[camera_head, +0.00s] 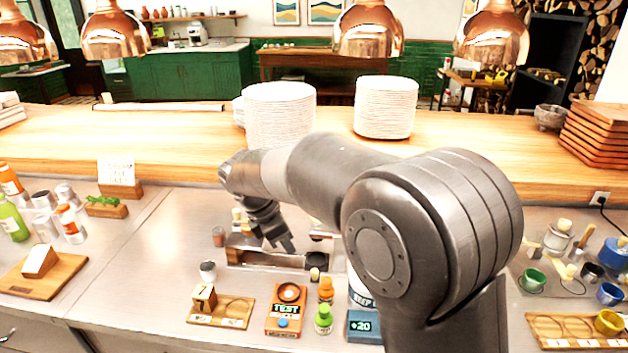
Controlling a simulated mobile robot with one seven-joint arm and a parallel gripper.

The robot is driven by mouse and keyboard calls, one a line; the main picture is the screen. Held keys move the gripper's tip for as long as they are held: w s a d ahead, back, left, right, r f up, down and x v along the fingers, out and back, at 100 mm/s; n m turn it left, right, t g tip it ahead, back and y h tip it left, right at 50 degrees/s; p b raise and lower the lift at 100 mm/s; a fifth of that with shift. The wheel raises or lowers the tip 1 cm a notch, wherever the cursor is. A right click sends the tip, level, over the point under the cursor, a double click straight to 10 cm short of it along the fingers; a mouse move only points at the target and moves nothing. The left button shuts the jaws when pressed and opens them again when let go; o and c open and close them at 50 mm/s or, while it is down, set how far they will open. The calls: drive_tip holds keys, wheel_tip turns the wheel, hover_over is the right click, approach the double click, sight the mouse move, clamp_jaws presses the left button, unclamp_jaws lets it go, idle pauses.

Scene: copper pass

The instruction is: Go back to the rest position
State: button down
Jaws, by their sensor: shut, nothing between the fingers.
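My gripper (287,243) is at the end of my grey arm, low over the steel counter (140,260) near its middle. It is shut and empty and points down, just above a narrow metal tray (262,259). My arm reaches across the centre of the view and hides part of the counter behind it. Whether the fingers touch the tray I cannot tell.
In front stand a wooden rack (220,312), an orange TEST box (287,309), and a green bottle (323,319). Plate stacks (386,107) stand on the wooden shelf (180,135) behind. Bottles crowd the left, cups the right. Copper lamps (368,30) hang above.

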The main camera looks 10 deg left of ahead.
drive_tip(key=s+d+r+m+y, duration=0.1)
drive_tip(key=s+d+r+m, duration=0.25)
drive_tip(key=d, duration=0.25)
drive_tip(key=s+d+r+m+y, duration=0.1)
drive_tip(key=s+d+r+m, duration=0.1)
drive_tip(key=s+d+m, duration=0.3)
drive_tip(key=s+d+r+m, duration=0.1)
drive_tip(key=d+r+m, duration=0.15)
drive_tip(key=d, duration=0.35)
drive_tip(key=s+d+f+m+t+y, duration=0.1)
drive_tip(key=s+d+f+m+t, duration=0.1)
drive_tip(key=s+d+m, duration=0.8)
drive_tip(key=s+m+t, duration=0.1)
drive_tip(key=s+m, duration=0.1)
drive_tip(key=s, duration=0.1)
drive_tip(key=shift+s+t+y, duration=0.2)
drive_tip(key=shift+t+y, duration=0.1)
drive_tip(key=shift+y, duration=0.1)
